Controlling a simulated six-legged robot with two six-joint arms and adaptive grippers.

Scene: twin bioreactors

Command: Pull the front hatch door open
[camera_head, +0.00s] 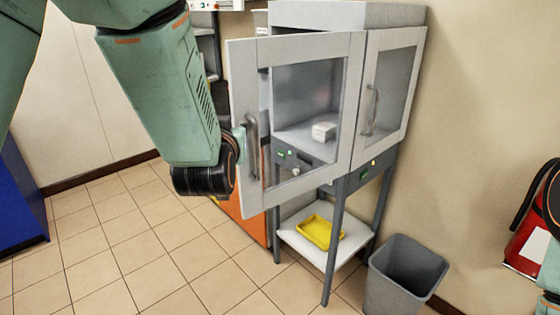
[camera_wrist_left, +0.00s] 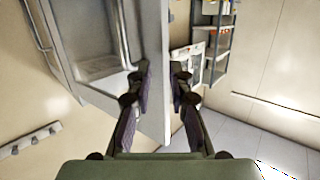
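The front hatch door (camera_head: 298,112) is the left glass door of a grey cabinet (camera_head: 350,16). It stands swung out from the cabinet front, with a gap at its left side. Its vertical handle (camera_head: 251,146) is near the left edge. My left gripper (camera_head: 240,145) is at that edge beside the handle, partly hidden by my wrist. In the left wrist view, the fingers of my left gripper (camera_wrist_left: 163,82) are apart, with the door's edge (camera_wrist_left: 153,100) between them. I cannot tell whether both fingers touch it. My right gripper is not in view.
The right glass door (camera_head: 389,85) is closed. A white box (camera_head: 324,131) sits inside. A yellow tray (camera_head: 320,231) lies on the lower shelf. A grey bin (camera_head: 407,278) stands at the right, and a red extinguisher (camera_head: 525,247) is near the wall. The tiled floor at left is clear.

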